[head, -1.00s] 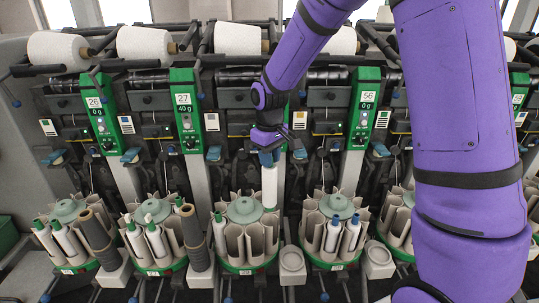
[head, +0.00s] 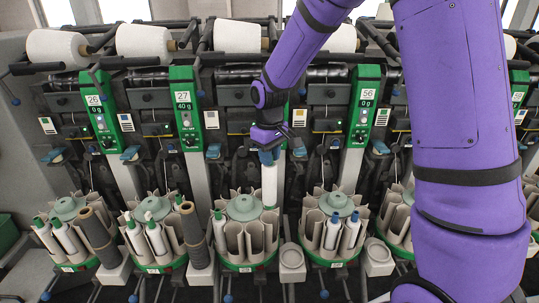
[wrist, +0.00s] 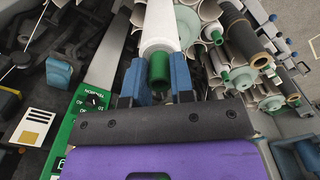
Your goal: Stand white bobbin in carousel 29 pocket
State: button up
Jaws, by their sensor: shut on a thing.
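My gripper (head: 268,157) is shut on the upper end of a white bobbin (head: 269,186), which hangs upright in the head view. In the wrist view, the blue fingers of my gripper (wrist: 158,82) flank the green tip of the white bobbin (wrist: 158,30). Its lower end is at the right rear of the middle carousel (head: 246,265), near the pocket tops; I cannot tell whether it is inside a pocket. This carousel has beige pockets, a pale green hub and one green-tipped bobbin at its left. The carousel labels are too small to read.
Neighbouring carousels hold green-tipped bobbins (head: 155,238) on the left and blue-tipped bobbins (head: 333,230) on the right. A dark brown tube (head: 193,235) stands left of the middle carousel. A beige cup (head: 291,258) is at its right. Green winder panels (head: 186,108) rise behind.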

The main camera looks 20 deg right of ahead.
send_over(269, 208)
jog(key=w, duration=0.1)
jog(key=shift+w+d+f, duration=0.1)
jog(key=shift+d+f, duration=0.1)
jog(key=shift+f, duration=0.9)
jog(key=shift+w+d+f, duration=0.1)
jog(key=shift+d+f, duration=0.05)
jog(key=shift+f, duration=1)
jog(key=shift+f, duration=2.3)
jog(key=shift+f, duration=2.25)
jog(key=shift+f, duration=3.15)
